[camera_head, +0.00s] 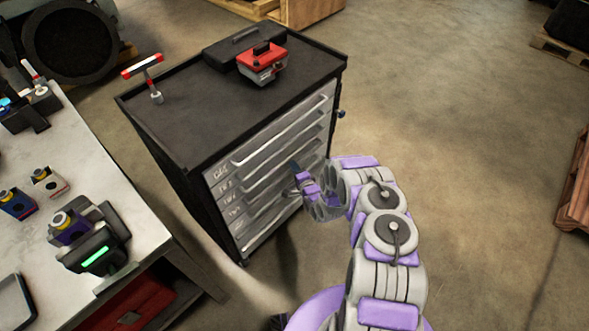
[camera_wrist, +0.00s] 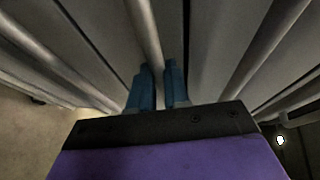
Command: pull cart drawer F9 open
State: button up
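The black tool cart (camera_head: 225,116) stands left of centre with a stack of grey drawers (camera_head: 270,160) on its front, all looking flush. Handwritten labels mark their left ends; I cannot read F9 on any. Long bar handles run across the drawers. My gripper (camera_head: 296,172) is at the drawer fronts, around mid-height. In the wrist view, its two blue fingers (camera_wrist: 158,80) are a narrow gap apart, and a drawer handle bar (camera_wrist: 148,30) runs into the gap between the tips. Whether they clamp the bar is unclear. My wrist hides the right ends of the lower drawers.
A red toolbox (camera_head: 262,62), a dark case (camera_head: 235,46) and a red-and-grey T-shaped tool (camera_head: 150,75) are on the cart top. A workbench (camera_head: 110,170) with several devices stands at the left. The floor (camera_head: 450,110) right of the cart is clear.

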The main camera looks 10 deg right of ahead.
jog(key=shift+a, duration=0.1)
grip_shut()
jog(key=shift+d, duration=0.2)
jog(key=shift+d, duration=0.1)
jog(key=shift+s+f, duration=0.1)
jog(key=shift+s, duration=0.05)
